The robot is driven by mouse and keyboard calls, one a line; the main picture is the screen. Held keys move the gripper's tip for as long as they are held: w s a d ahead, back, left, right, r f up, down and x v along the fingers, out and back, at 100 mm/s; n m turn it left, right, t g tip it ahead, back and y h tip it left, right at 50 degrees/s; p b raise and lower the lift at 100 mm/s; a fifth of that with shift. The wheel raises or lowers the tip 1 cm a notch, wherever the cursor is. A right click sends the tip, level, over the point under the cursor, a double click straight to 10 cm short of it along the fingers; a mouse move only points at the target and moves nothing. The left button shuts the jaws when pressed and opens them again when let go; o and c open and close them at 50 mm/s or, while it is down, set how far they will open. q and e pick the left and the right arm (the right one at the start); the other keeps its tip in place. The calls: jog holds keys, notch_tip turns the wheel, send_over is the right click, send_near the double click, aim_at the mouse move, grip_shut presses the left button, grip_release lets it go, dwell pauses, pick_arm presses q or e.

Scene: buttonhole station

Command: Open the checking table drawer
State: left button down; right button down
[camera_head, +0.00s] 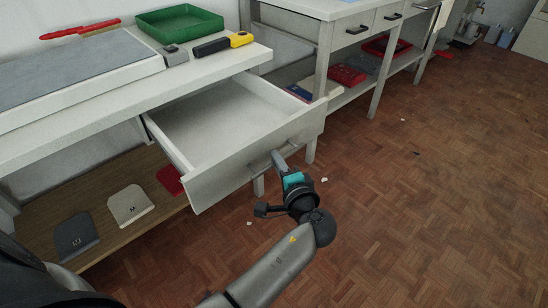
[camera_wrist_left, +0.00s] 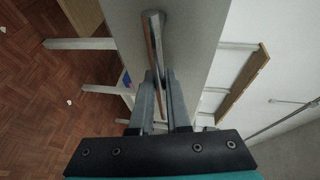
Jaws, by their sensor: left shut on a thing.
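The checking table drawer (camera_head: 222,125) is pulled well out of the white table (camera_head: 118,110), and its inside looks empty. Its front panel (camera_head: 240,165) faces the floor area on the right, with a grey bar handle (camera_head: 262,161) on it. My left gripper (camera_head: 279,160) is at the front and is shut on the handle. In the left wrist view the handle bar (camera_wrist_left: 153,50) runs in between the two fingers of the left gripper (camera_wrist_left: 160,85). My right gripper is not in view.
On the tabletop are a green tray (camera_head: 180,23), a black and yellow tool (camera_head: 222,44) and a grey board (camera_head: 70,67). A lower shelf (camera_head: 165,207) holds flat grey, white and red pieces. A second table (camera_head: 340,30) stands behind.

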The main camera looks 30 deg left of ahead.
pick_arm(q)
jog(key=c, duration=1.2)
grip_release()
jog(key=shift+o, duration=0.2)
jog(key=shift+s, duration=0.1)
